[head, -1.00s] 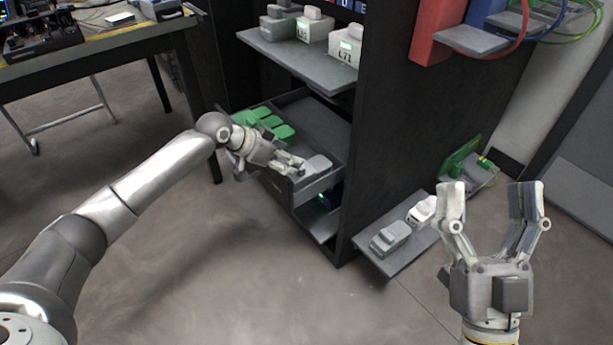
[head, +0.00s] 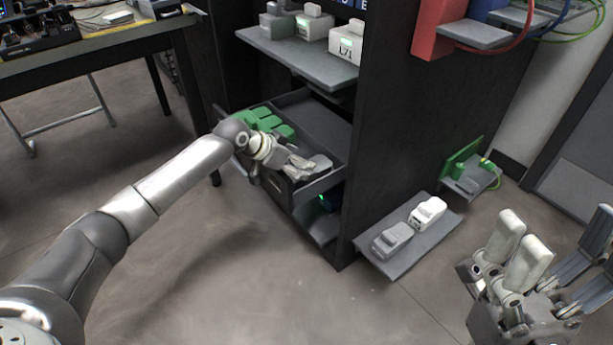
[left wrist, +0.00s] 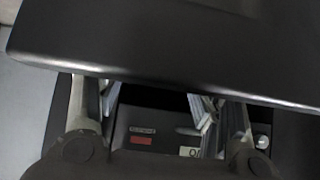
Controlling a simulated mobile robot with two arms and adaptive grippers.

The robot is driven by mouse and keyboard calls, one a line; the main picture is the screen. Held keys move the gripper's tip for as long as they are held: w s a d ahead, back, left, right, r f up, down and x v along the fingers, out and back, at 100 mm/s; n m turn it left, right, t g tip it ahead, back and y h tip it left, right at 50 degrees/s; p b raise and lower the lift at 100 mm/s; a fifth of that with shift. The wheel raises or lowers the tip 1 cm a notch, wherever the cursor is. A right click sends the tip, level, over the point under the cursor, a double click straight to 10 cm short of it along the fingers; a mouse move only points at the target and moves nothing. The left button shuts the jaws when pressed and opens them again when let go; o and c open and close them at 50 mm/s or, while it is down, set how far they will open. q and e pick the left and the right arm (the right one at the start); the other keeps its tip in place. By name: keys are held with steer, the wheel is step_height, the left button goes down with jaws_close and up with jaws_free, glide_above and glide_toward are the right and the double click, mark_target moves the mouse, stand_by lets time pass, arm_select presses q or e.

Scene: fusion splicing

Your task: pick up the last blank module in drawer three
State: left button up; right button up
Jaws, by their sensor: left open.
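The drawer (head: 322,183) stands pulled out of the dark cabinet. A grey blank module (head: 321,161) lies at its right end, partly hidden by my left gripper (head: 311,167). My left gripper is open, its fingers at the module over the drawer's front edge. I cannot tell if they touch it. In the left wrist view my left fingers (left wrist: 158,108) stand apart; between them is a dark surface with a red mark and a pale label, and I cannot make out the module. My right gripper (head: 555,250) is open and empty at the lower right, away from the drawer.
Several green modules (head: 266,121) lie in the drawer's left part. A shelf (head: 300,62) with labelled modules juts out above the drawer. A low shelf (head: 405,255) holds a grey and a white module. A dark table (head: 100,48) stands at the left. The floor in front is clear.

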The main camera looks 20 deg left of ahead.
arm_select(q)
steer(key=shift+x, duration=1)
steer(key=c, duration=1)
